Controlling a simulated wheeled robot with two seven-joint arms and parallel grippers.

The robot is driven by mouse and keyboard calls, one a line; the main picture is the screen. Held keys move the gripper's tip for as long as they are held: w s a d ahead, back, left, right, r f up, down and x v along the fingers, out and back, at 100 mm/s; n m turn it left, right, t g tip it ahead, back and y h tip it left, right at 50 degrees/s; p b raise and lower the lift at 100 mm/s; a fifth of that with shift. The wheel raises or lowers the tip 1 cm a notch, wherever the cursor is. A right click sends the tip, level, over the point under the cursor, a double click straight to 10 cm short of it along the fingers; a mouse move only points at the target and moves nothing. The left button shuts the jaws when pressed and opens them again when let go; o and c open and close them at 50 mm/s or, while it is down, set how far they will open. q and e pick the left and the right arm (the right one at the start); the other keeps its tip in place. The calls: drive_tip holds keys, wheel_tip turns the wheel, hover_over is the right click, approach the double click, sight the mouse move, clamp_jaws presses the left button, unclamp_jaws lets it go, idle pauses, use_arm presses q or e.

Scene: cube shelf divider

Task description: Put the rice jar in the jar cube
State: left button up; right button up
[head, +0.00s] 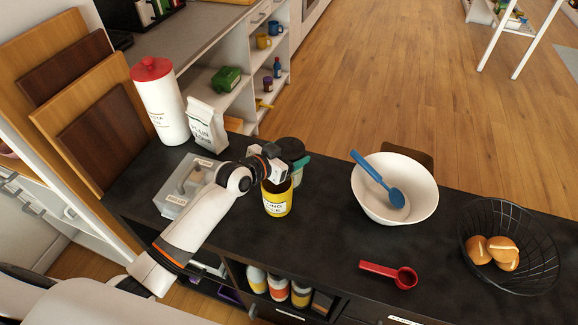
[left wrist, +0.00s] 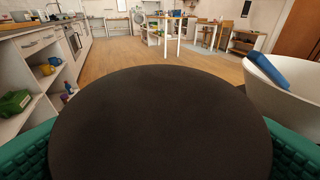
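A yellow jar (head: 278,203) with a white label stands on the dark counter; the label seems to end in "ICE", and my gripper hides its top. A jar with a dark grey-green lid (head: 291,147) is just behind it. My left gripper (head: 290,162) is at this dark-lidded jar. In the left wrist view, the round dark lid (left wrist: 160,125) fills the lower middle, with a teal finger pad at each side. I cannot tell whether the pads press on the jar. The jar cubes (head: 278,285) under the counter front hold several jars. My right gripper is not in view.
A white bowl (head: 420,195) with a blue spoon, a red scoop (head: 388,273) and a wire basket (head: 540,270) of bread lie to the right. A flour bag (head: 205,128), a pasta jar (head: 160,103) and a clear box (head: 180,190) stand left, near my arm.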

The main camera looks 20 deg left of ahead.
use_arm(q)
drive_tip(key=c, duration=0.9)
drive_tip(key=shift+c, duration=1.4)
drive_tip(key=shift+r, duration=0.1)
